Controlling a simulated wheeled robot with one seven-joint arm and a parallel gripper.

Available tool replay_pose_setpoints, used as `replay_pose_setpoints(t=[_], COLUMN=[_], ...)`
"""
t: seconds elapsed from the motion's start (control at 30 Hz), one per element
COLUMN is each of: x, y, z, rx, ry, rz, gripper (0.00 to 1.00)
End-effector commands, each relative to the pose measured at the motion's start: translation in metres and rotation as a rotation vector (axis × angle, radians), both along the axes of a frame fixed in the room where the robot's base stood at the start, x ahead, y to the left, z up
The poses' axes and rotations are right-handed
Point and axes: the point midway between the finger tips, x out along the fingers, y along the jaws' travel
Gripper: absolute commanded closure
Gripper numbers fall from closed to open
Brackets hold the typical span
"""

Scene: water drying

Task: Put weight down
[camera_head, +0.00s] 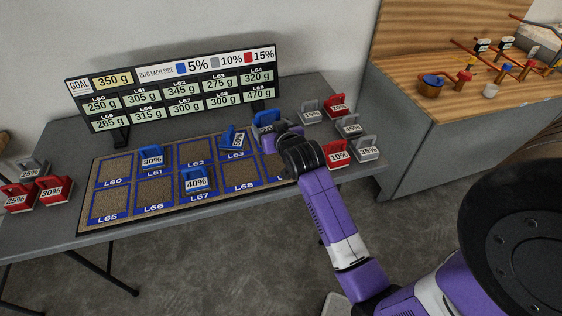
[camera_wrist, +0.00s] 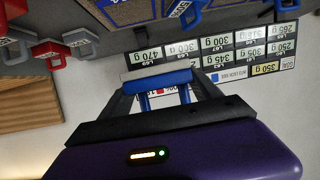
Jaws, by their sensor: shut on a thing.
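My gripper (camera_head: 282,134) is shut on a blue weight (camera_head: 267,118) above the back right of the mat, near the L64 square. Its number is hidden. In the wrist view my gripper (camera_wrist: 165,92) grips the weight's blue handle (camera_wrist: 184,93). On the blue-and-brown grid mat (camera_head: 115,167), a blue 30% weight (camera_head: 152,156) stands at L61 and a blue 40% weight (camera_head: 195,181) at L67. Another blue weight (camera_head: 235,138) sits turned or tilted at L63. My arm covers part of the mat's right end, so I cannot tell whether the held weight touches it.
The goal board (camera_head: 178,88) stands behind the mat, showing 350 g. Grey and red weights (camera_head: 338,153) crowd the table's right end, and others (camera_head: 53,188) its left end. A wooden-topped cabinet (camera_head: 450,110) stands at right. L60, L62 and L65 look bare.

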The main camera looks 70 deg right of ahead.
Motion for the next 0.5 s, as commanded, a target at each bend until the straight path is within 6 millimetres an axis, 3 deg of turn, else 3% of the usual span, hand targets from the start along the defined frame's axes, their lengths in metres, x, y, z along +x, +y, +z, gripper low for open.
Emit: replay_pose_setpoints(t=[0.1,0.23,0.37,0.5], x=[-0.016,-0.024,-0.025,-0.025], y=[-0.024,-0.033,-0.034,-0.033], z=[0.019,0.021,0.001,-0.034], rx=[0.000,0.003,0.006,0.007], ry=[-0.005,-0.002,0.001,0.002], rz=[-0.052,-0.075,-0.078,-0.077], gripper=[0.80,0.80,0.80,0.80])
